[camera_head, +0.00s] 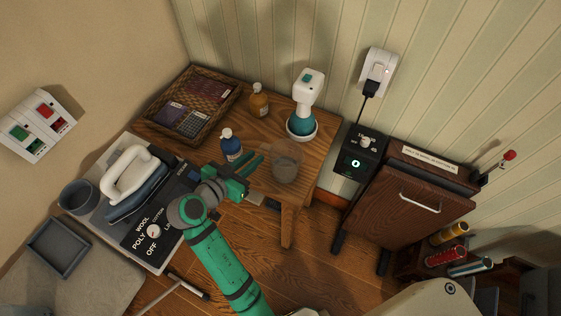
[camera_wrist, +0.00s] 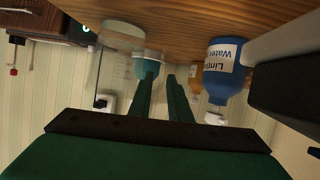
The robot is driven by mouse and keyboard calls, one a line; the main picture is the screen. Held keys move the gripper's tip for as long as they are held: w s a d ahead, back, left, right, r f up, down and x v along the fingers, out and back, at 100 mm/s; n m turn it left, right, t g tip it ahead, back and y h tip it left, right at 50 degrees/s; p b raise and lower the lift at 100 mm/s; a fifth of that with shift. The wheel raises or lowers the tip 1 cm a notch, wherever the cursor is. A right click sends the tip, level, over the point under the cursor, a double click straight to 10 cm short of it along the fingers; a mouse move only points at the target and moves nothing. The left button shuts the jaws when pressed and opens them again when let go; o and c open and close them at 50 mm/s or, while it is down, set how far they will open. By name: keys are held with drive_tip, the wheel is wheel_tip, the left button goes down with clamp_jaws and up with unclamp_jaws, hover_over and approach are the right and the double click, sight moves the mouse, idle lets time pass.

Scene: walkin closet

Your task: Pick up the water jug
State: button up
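A clear, see-through jug (camera_head: 287,161) stands upright near the front right edge of the wooden table (camera_head: 323,148). My gripper (camera_head: 253,163) is just left of the jug, low over the table's front part. Its two green fingers are apart with nothing visible between them. In the wrist view the fingers (camera_wrist: 162,90) also show a gap, and the clear jug (camera_wrist: 112,70) is to their left. I cannot tell if a finger touches the jug.
A blue linen water bottle (camera_head: 231,146) stands close behind my gripper. An iron (camera_head: 135,180) is at left. A black box (camera_head: 358,152) is right of the table.

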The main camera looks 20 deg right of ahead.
sight(281, 161)
drive_tip(key=x, duration=0.9)
drive_tip(key=shift+w+d+f, duration=0.15)
drive_tip(key=shift+w+f, duration=0.1)
drive_tip(key=shift+f, duration=0.05)
clamp_jaws()
